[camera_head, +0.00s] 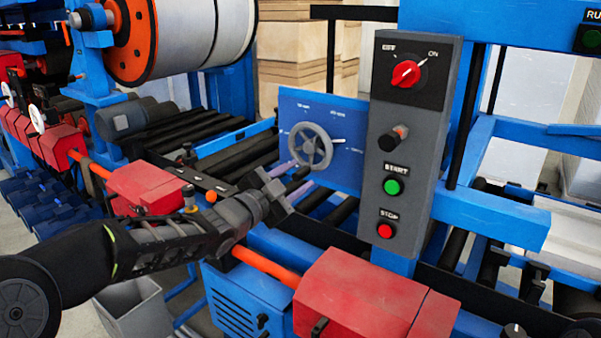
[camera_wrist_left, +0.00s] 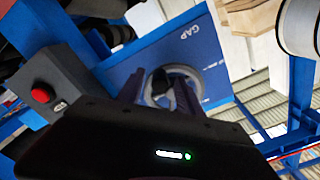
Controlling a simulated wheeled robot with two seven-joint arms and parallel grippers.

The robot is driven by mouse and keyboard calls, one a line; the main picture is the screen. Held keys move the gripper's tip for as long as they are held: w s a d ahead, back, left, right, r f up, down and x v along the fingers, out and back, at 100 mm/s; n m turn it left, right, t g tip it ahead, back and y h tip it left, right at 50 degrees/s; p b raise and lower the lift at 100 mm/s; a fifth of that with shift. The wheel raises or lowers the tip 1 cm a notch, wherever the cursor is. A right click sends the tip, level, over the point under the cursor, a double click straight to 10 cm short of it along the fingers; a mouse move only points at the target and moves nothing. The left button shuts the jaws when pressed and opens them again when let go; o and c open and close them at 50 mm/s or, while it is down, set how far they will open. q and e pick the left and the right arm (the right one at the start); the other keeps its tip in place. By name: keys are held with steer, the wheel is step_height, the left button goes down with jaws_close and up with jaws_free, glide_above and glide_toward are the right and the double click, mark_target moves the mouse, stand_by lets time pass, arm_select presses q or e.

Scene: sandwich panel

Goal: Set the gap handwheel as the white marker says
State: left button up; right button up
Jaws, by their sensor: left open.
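The gap handwheel (camera_head: 310,146) is a grey spoked wheel on a blue panel (camera_head: 350,115) with small white markings around it. In the left wrist view the handwheel (camera_wrist_left: 184,90) sits in front of the blue panel (camera_wrist_left: 140,70), which reads GAP, partly hidden by my gripper. My left gripper (camera_head: 285,185) is open just below and left of the wheel in the head view. In the left wrist view the fingers (camera_wrist_left: 158,92) point toward the wheel, one on either side of its near part. I cannot tell whether they touch it. My right gripper is out of view.
A grey control box (camera_head: 411,150) stands right of the blue panel, with a red rotary switch (camera_head: 406,73), a green START button (camera_head: 392,187) and a red STOP button (camera_head: 386,231). Red machine covers (camera_head: 360,300) and black rollers (camera_head: 215,145) lie below and left.

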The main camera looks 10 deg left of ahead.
arm_select(q)
steer(key=shift+x, duration=0.9)
steer(key=shift+c, duration=0.4)
jaws_close()
